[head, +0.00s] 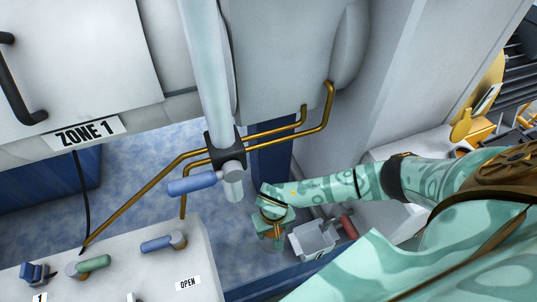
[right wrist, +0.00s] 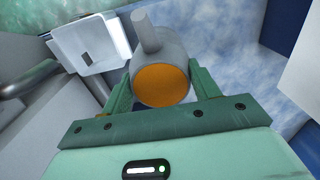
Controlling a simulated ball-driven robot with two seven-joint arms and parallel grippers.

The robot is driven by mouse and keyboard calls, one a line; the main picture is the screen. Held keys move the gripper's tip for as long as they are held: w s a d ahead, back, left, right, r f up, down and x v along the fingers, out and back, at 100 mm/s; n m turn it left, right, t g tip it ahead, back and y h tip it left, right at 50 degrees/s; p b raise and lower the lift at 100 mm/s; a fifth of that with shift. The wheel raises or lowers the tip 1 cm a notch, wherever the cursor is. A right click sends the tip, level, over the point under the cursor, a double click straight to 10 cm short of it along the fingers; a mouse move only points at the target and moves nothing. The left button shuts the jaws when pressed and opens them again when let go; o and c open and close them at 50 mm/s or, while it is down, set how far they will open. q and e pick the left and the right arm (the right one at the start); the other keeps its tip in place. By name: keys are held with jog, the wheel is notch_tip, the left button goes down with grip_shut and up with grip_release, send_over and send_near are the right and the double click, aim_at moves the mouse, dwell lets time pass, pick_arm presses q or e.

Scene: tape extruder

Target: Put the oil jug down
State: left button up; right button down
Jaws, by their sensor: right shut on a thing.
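The oil jug (right wrist: 162,72) is a grey cylinder with an orange round face toward the camera and a grey stub on its upper side. It sits between the two green fingers of my right gripper (right wrist: 152,85), which is shut on it. In the head view my right gripper (head: 272,228) is low, right of centre, just left of a white open box. The jug is mostly hidden there by the gripper and cannot be made out clearly. Whether the jug touches anything below cannot be told. My left gripper is not in view.
The white open box (head: 304,250) also shows in the wrist view (right wrist: 78,47). A red handle (head: 348,227) is beside it. Brass pipes (head: 235,145), a blue handle (head: 192,184) and a control panel (head: 125,265) are to the left. Blue mottled floor shows below.

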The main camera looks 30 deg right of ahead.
notch_tip(320, 180, down, 5)
jog(key=shift+r+b, duration=0.15)
jog(key=shift+b, duration=0.65)
jog(key=shift+f+b, duration=0.85)
jog(key=shift+f, duration=1.05)
jog(key=shift+c, duration=1.9)
grip_release()
jog(key=shift+s, duration=0.1)
notch_tip(320, 180, up, 11)
jog(key=p, duration=0.5)
jog(key=shift+r, duration=0.65)
